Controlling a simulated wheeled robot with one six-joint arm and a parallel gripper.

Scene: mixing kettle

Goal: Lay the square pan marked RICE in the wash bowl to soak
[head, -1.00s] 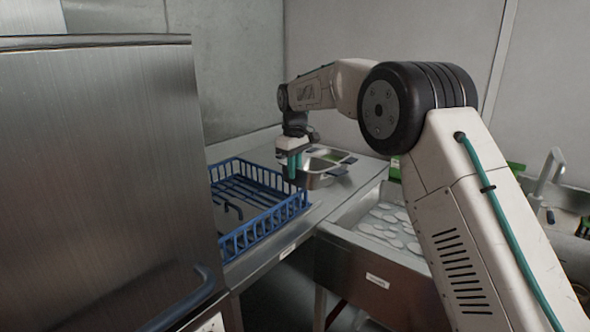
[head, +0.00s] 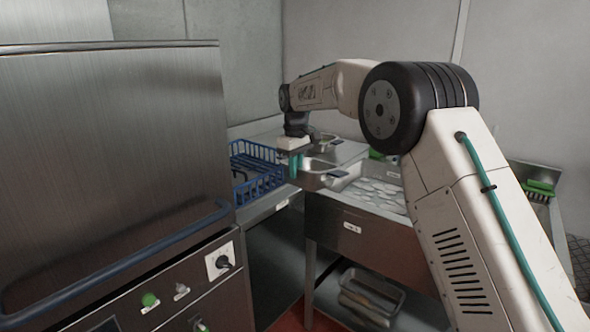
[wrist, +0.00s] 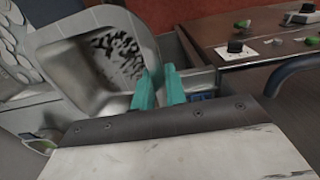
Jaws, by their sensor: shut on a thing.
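My gripper (head: 294,166) is shut on the rim of a square metal pan (head: 316,181), with its teal fingers at the pan's left side. In the wrist view the gripper (wrist: 158,88) grips the edge of the pan (wrist: 75,62), which looks tilted there and has dark residue inside. I cannot read any marking on it. The wash bowl appears to be the steel basin (head: 345,212) with pale round patches across its inside, just right of and below the pan in the head view. Whether the pan touches the basin is unclear.
A blue rack (head: 258,186) stands on the counter left of the gripper. Another metal vessel (head: 326,141) is partly hidden behind my gripper. A large steel machine (head: 110,140) with a blue bar handle fills the left. A tray (head: 371,294) sits on the shelf below the basin.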

